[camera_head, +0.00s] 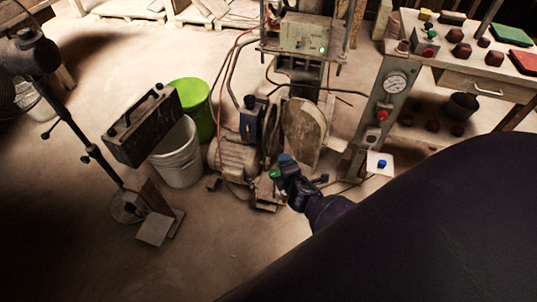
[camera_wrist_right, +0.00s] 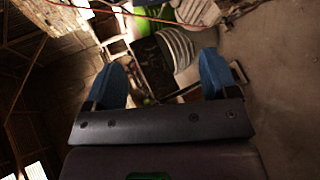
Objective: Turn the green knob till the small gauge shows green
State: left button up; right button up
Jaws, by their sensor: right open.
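My right gripper (camera_head: 281,166) reaches in from the lower right, by the foot of the machine in the middle. In the right wrist view its two blue fingers (camera_wrist_right: 166,82) are wide apart with nothing held between them. A round green piece (camera_head: 275,174) shows at the gripper's tip; I cannot tell whether it is a knob on the machine. A white dial gauge (camera_head: 395,82) is on the grey post to the right; its reading is too small to tell. A smaller gauge cannot be made out. My left gripper is not in view.
A red knob (camera_head: 382,115) sits on the post, and a blue knob (camera_head: 382,164) on a white plate below. A workbench (camera_head: 460,78) with tiles stands at the right. A green bucket (camera_head: 200,100) and white bucket (camera_head: 177,168) stand left of the machine.

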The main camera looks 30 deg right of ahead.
jog(key=w+d+f+n+h+b, duration=0.1)
jog(key=w+f+n+b, duration=0.15)
jog(key=f, duration=0.45)
jog(key=w+d+f+n+b, duration=0.1)
jog(key=w+f+n+b, duration=0.1)
jog(key=f+n+b, duration=0.35)
jog(key=n+h+b, duration=0.2)
jog(key=n+b, duration=0.5)
jog(key=b, duration=0.1)
send_near(274, 174)
jog(key=shift+y, duration=0.3)
jog(key=b+x, duration=0.1)
jog(key=x, duration=0.2)
jog(key=b+x, duration=0.1)
jog(key=x, duration=0.2)
jog(key=b+x, duration=0.2)
jog(key=x, duration=0.1)
jog(key=shift+s+d+f, duration=0.1)
jog(key=shift+d+f, duration=0.15)
jog(key=shift+d, duration=0.15)
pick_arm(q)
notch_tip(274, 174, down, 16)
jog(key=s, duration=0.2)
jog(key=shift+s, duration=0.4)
pick_arm(e)
jog(key=shift+w+d, duration=0.3)
jog(key=shift+w, duration=0.3)
jog(key=c, duration=0.9)
jog(key=shift+m, duration=0.3)
jog(key=shift+c, duration=0.2)
